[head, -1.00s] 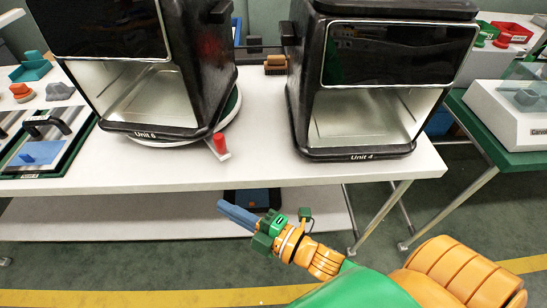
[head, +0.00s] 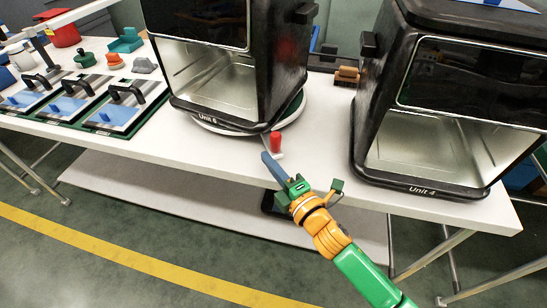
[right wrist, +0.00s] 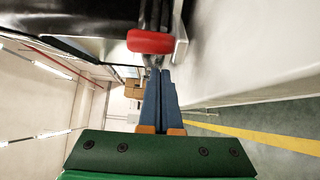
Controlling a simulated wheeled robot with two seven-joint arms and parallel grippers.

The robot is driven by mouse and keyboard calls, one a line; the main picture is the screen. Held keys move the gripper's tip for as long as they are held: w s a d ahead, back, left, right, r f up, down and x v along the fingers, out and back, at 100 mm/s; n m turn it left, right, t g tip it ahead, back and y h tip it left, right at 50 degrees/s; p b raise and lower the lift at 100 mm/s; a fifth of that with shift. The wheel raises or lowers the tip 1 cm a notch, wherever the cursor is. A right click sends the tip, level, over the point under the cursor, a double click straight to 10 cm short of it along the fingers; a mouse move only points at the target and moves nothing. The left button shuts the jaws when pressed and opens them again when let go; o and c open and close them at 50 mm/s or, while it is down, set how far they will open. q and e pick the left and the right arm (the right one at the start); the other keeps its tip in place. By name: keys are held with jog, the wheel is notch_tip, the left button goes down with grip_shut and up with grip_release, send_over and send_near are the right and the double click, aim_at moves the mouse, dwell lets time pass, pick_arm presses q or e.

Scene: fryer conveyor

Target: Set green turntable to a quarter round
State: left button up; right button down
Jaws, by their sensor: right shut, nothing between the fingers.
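The green turntable (head: 295,108) lies on the white table under the black oven marked Unit 6 (head: 240,90). Its green top shows only as a strip at the right, above a pale rim, and the oven hides the rest. A red knob (head: 276,142) on a short light lever sticks out at its front right. My right gripper (head: 266,158) is shut and empty, its blue fingers just in front of the knob. In the right wrist view the red knob (right wrist: 151,41) appears just beyond the closed fingertips (right wrist: 155,72); I cannot tell if they touch. My left gripper is out of view.
A second black oven, Unit 4 (head: 422,180), stands to the right on the table (head: 320,165). A brown brush-like block (head: 347,75) lies behind, between the ovens.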

jog(key=shift+w+d, duration=0.3)
jog(key=shift+d, duration=0.15)
jog(key=d, duration=0.2)
jog(key=w+d, duration=0.1)
jog(key=d, duration=0.1)
jog(key=w+d, duration=0.1)
jog(key=d, duration=0.1)
jog(key=shift+w+d+p, duration=0.1)
jog(key=shift+d+p, duration=0.2)
jog(key=shift+a+r, duration=0.1)
jog(key=shift+r, duration=0.1)
jog(key=shift+d, duration=0.2)
